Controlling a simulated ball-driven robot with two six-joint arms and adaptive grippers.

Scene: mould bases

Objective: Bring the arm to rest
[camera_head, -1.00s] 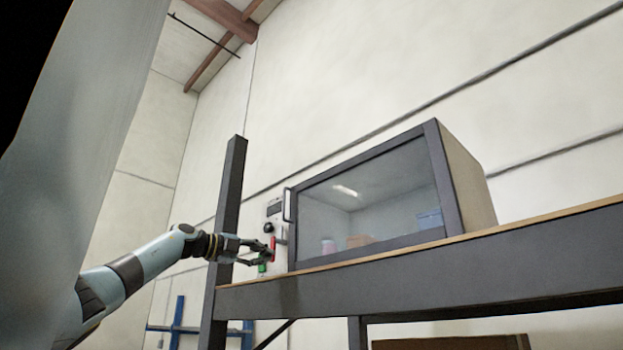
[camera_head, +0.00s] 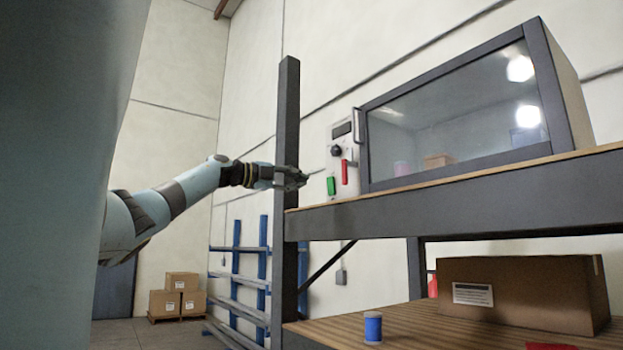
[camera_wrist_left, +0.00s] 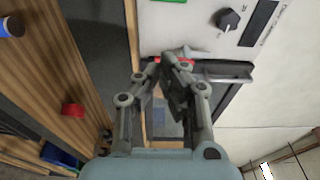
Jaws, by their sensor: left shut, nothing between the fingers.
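My left arm comes in from the left in the head view. My left gripper (camera_head: 300,178) is in front of the dark rack post, a little left of the oven's control panel (camera_head: 342,150). In the wrist view my left gripper (camera_wrist_left: 170,62) has its fingertips together and holds nothing. The panel also shows there (camera_wrist_left: 195,22), with a dark knob (camera_wrist_left: 228,20) and a red part (camera_wrist_left: 178,60) partly behind the fingers. In the head view the panel bears a red switch (camera_head: 345,171) and a green one (camera_head: 331,186). My right gripper is in neither view.
The glass-fronted oven (camera_head: 470,105) stands on the upper shelf (camera_head: 480,195). A dark post (camera_head: 287,120) rises at the shelf's left end. Below are a cardboard box (camera_head: 540,290) and a blue cylinder (camera_head: 373,328). Stacked boxes (camera_head: 180,300) stand far left.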

